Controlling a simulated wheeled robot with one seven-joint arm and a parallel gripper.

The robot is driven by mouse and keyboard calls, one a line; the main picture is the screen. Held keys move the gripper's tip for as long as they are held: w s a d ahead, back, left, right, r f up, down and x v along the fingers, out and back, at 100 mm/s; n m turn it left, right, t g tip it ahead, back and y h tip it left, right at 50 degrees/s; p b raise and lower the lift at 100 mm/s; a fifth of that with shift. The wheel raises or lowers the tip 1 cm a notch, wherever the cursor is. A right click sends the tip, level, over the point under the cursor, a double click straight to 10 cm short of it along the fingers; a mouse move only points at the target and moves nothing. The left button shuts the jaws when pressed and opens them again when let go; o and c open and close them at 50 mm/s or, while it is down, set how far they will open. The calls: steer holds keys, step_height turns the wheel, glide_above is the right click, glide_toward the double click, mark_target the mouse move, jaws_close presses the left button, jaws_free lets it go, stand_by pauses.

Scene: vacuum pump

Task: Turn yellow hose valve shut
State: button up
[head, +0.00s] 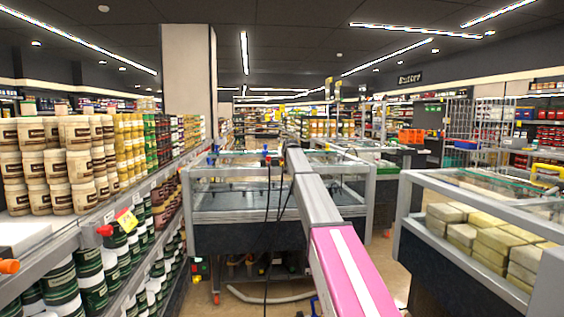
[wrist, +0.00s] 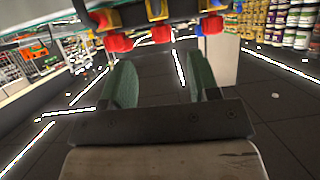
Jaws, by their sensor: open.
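In the wrist view my gripper (wrist: 160,75) has two green fingers standing wide apart with nothing between them. Just beyond the fingertips is a row of coloured fittings: a left red knob (wrist: 118,42), a middle red knob (wrist: 160,34) and a right red-and-blue knob (wrist: 211,25). Yellow parts (wrist: 156,9) sit behind these knobs. The fingers appear apart from the knobs. I cannot tell which fitting is the yellow hose valve. In the head view my arm reaches toward the glass-topped freezer (head: 240,198), and the gripper cannot be made out there.
Dark cables (head: 267,215) hang at the freezer's front. A pale hose (head: 270,296) lies on the floor below it. A shelf of stacked tubs (head: 75,150) stands close on the left. Another freezer (head: 400,237) with packages stands close on the right. The wrist view looks upside down.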

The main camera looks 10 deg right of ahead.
steer(key=w, duration=0.3)
steer(key=w+f, duration=0.1)
steer(key=w, duration=0.7)
steer(key=shift+a+f, duration=0.2)
steer(key=shift+f, duration=0.2)
steer(key=c, duration=0.9)
